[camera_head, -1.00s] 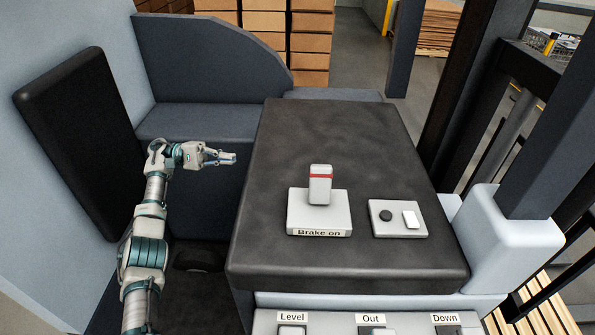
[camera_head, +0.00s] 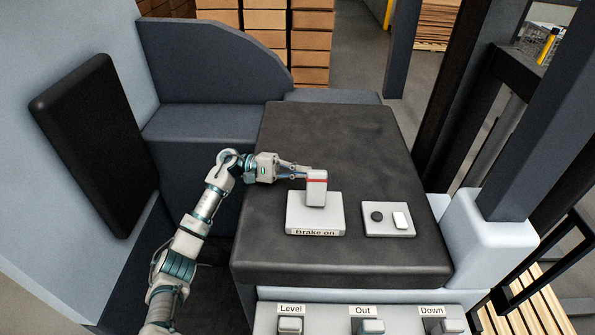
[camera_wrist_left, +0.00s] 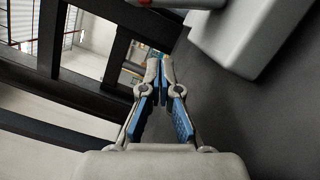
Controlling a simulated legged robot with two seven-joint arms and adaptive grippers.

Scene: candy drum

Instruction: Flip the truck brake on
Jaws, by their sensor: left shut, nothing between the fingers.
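The truck brake is a white lever (camera_head: 316,192) with a red band, standing on a white base (camera_head: 315,222) labelled "Brake on" on the dark console. My left gripper (camera_head: 306,173) is shut and empty. Its fingertips are at the upper left side of the lever in the head view; I cannot tell whether they touch it. In the left wrist view the closed fingers (camera_wrist_left: 161,75) point up the picture. The brake base (camera_wrist_left: 250,45) is at the upper right there, and a little of the lever with red shows at the top edge. My right gripper is not in view.
A small white panel (camera_head: 388,219) with a black knob and a white switch lies right of the brake. Labelled switches "Level", "Out" and "Down" line the front panel (camera_head: 345,309). A dark post (camera_head: 545,110) rises at right. The console top (camera_head: 335,135) behind the brake is clear.

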